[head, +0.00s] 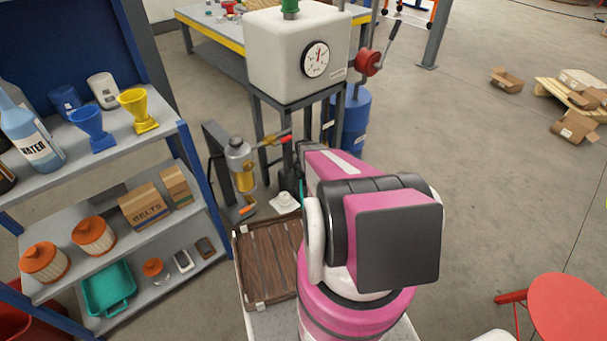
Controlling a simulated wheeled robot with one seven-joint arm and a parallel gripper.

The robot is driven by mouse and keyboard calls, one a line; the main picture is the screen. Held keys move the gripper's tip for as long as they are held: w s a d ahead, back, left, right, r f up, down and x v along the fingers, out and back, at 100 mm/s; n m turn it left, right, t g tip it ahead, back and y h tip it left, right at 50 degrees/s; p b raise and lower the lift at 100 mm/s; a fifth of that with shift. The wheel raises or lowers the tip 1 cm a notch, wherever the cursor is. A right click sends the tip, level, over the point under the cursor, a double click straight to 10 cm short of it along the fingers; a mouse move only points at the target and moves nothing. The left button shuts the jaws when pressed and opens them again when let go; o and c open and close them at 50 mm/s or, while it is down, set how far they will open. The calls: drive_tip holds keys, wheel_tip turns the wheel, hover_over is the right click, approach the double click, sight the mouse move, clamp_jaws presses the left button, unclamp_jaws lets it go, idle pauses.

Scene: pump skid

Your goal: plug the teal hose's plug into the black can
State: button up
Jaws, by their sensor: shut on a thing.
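A thin teal strip (301,192), perhaps part of the teal hose, shows just left of my pink arm, below the white tank. Its plug is not visible. I cannot make out a black can; the area behind my arm is hidden. My arm reaches forward towards the pump skid, and its own links cover my gripper, so neither the fingers nor anything in them shows.
The white tank (290,55) with a gauge (315,59) stands on a dark frame ahead. A clear filter bowl (241,165) is to its left and a blue drum (356,118) to its right. A loaded shelf (165,140) stands at left. Floor at right is mostly open.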

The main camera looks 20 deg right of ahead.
drive_tip(key=o, duration=1.1)
wheel_tip(320, 180, up, 11)
drive_tip(key=shift+f, duration=0.15)
